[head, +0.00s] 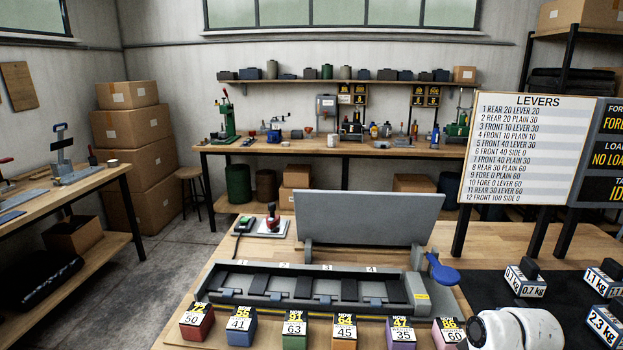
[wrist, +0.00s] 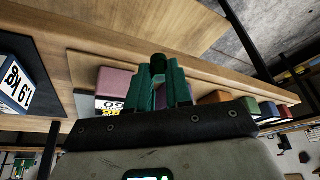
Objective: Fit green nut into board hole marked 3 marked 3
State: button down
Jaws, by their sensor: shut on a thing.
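In the wrist view my gripper (wrist: 162,90) has green fingers shut on a small dark thing (wrist: 158,62) with a rounded end; the fingers hide most of it, and I cannot tell whether it is a nut. My gripper is out of the head view. I make out no board with holes. A long grey tray (head: 232,298) on the bench has bays marked 1 to 4; mark 3 (head: 327,268) is right of its middle. A green block (head: 294,328) labelled 63 stands in front of the tray; it also shows in the wrist view (wrist: 243,106).
Red (head: 197,322), blue, orange, purple and pink (head: 448,332) blocks stand in the same front row. A grey panel (head: 368,222) rises behind the tray, with a blue-ended lever (head: 442,272) at right. Several weights (head: 524,280) stand on a dark mat at right.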

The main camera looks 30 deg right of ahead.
jog(key=w+a+f, duration=0.1)
jog(key=a+f, duration=0.2)
jog(key=a, duration=0.6)
jog(key=w+a+f, duration=0.1)
jog(key=a+f, duration=0.3)
jog(key=a, duration=0.5)
jog(key=w+a+f+m, duration=0.1)
jog(key=a+f, duration=0.3)
jog(key=a, duration=0.6)
jog(key=shift+a, duration=0.1)
